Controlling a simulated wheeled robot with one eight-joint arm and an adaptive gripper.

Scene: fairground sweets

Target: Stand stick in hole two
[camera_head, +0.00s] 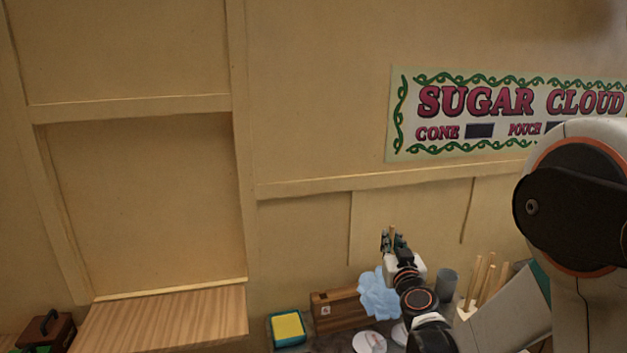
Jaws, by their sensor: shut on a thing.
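My gripper (394,243) is in the lower middle of the head view, raised above the counter. It is shut on a thin tan stick (392,231), whose short end shows between the fingers. A pale blue fluffy sugar cloud (376,298) shows just below and left of my gripper. I cannot tell whether it is joined to the held stick. A brown wooden block (326,311) with a small white label is behind and left of the cloud. I cannot make out any holes in it, and the cloud covers its right part.
Several pale sticks (481,278) stand upright at the right, beside a grey cup (447,281). A yellow pad in a teal tray (272,327) is left of the block. A wooden shelf (165,318) and a dark box (47,331) are farther left. A sign hangs on the wall.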

